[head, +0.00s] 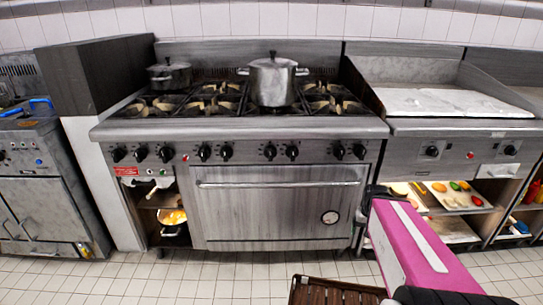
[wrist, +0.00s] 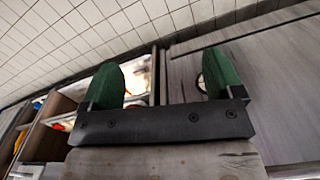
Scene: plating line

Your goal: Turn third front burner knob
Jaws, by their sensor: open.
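The range (head: 240,128) stands in the middle of the head view, with a row of several black knobs along its front panel. The third knob from the left (head: 166,154) sits at the right of the left-hand group and is unobstructed. My gripper (wrist: 165,82) shows two green fingers spread apart with nothing between them. In the head view its dark end (head: 368,200) is low by the right edge of the oven door (head: 270,200), well right of and below that knob. The wrist view shows no knobs.
A lidded silver pot (head: 273,82) and a dark pot (head: 169,75) stand on the burners. The oven door's horizontal handle (head: 280,184) sticks out below the knobs. A griddle (head: 450,102) stands right; a slatted brown object (head: 335,292) is at the bottom.

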